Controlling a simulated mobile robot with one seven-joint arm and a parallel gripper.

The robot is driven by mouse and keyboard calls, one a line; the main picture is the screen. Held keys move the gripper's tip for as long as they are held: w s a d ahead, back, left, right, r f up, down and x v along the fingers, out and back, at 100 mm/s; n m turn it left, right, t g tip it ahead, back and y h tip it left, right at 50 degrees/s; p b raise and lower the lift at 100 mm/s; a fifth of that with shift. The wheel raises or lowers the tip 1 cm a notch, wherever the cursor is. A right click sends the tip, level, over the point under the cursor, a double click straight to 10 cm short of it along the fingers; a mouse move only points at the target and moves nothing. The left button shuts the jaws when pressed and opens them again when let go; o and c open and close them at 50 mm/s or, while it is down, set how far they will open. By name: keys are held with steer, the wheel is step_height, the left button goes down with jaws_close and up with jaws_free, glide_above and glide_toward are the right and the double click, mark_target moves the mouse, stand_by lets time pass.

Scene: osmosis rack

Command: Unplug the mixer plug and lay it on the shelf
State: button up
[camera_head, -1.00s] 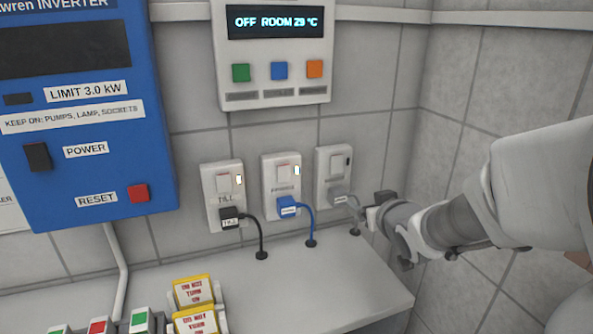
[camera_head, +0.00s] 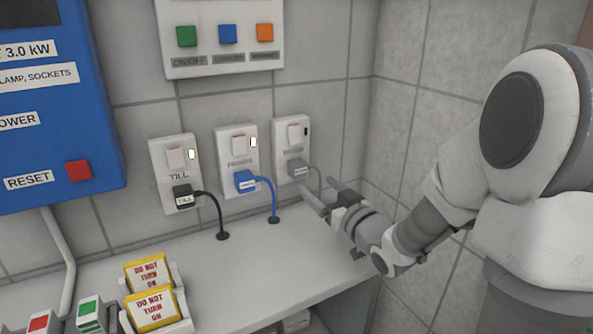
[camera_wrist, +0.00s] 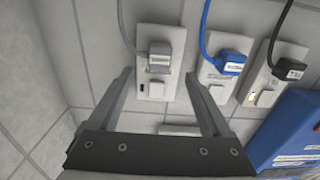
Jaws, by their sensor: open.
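The grey plug (camera_head: 297,168) sits in the rightmost wall socket (camera_head: 291,135), its small label too blurred to read. Its cord drops towards the shelf. The plug also shows in the wrist view (camera_wrist: 160,57), upside down. My gripper (camera_head: 321,193) is open and empty, just in front of and to the right of the plug in the head view. In the wrist view, its fingertips (camera_wrist: 159,76) lie either side of the plug's line, apparently short of it. The white shelf (camera_head: 240,262) runs below the sockets.
A black TILL plug (camera_head: 183,196) and a blue plug (camera_head: 245,181) sit in neighbouring sockets, cords running to the shelf. Yellow DO NOT TURN ON blocks (camera_head: 150,290) stand at the shelf's front left. The shelf's middle is clear. A side wall (camera_head: 420,120) rises at right.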

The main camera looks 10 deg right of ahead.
mark_target(301, 172)
steer(key=shift+w, duration=0.1)
steer(key=shift+b+x, duration=0.6)
steer(key=shift+x, duration=3.85)
steer(key=shift+b, duration=0.3)
jaws_close()
steer(key=shift+v, duration=3.05)
